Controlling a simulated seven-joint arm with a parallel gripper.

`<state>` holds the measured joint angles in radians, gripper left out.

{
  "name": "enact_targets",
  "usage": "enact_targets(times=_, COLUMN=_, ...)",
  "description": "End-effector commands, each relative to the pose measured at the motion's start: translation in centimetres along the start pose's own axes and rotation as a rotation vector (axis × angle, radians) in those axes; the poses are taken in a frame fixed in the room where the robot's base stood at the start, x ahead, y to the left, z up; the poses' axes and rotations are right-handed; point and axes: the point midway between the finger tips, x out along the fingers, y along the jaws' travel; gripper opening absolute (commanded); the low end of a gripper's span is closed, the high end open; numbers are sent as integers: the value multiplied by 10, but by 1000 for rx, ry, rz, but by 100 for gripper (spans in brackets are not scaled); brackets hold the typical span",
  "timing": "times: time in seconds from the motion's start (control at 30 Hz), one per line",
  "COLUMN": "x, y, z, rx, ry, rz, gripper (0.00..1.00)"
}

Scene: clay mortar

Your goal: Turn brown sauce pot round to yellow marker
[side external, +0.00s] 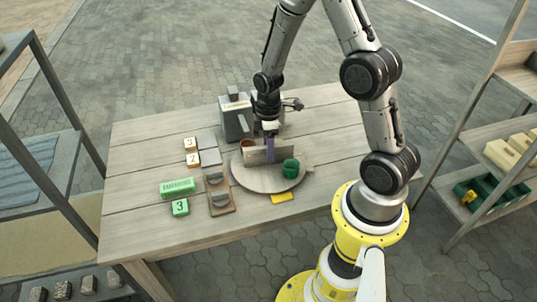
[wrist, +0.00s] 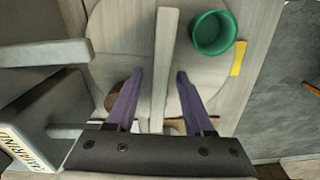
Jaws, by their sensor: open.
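The brown sauce pot (side external: 247,145) stands on the far side of a round wooden turntable (side external: 262,184), partly hidden behind an upright grey divider (side external: 256,157). In the wrist view the brown pot (wrist: 112,100) is mostly covered by the left finger. A green pot (side external: 291,168) stands on the near side of the divider. The yellow marker (side external: 282,197) lies on the table by the turntable's near edge, close to the green pot. My gripper (wrist: 160,74) points down with its purple fingers open, one on each side of the divider (wrist: 165,60), with gaps visible.
A grey machine (side external: 236,118) stands close behind the turntable. Left of it lie number blocks (side external: 191,159), a green block (side external: 178,187) and a wooden tray with dark pieces (side external: 219,205). The table's right part is clear.

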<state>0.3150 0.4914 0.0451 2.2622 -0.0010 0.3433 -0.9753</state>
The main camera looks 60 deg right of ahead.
Motion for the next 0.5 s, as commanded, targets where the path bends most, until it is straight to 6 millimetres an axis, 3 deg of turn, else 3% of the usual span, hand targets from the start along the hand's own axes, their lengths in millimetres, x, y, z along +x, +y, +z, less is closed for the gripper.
enact_targets(times=0.2, x=24, y=0, z=0, rx=0, ry=-1, rz=-1, gripper=52)
enact_targets(times=0.5, x=29, y=0, z=0, rx=0, ry=0, rz=1, gripper=52)
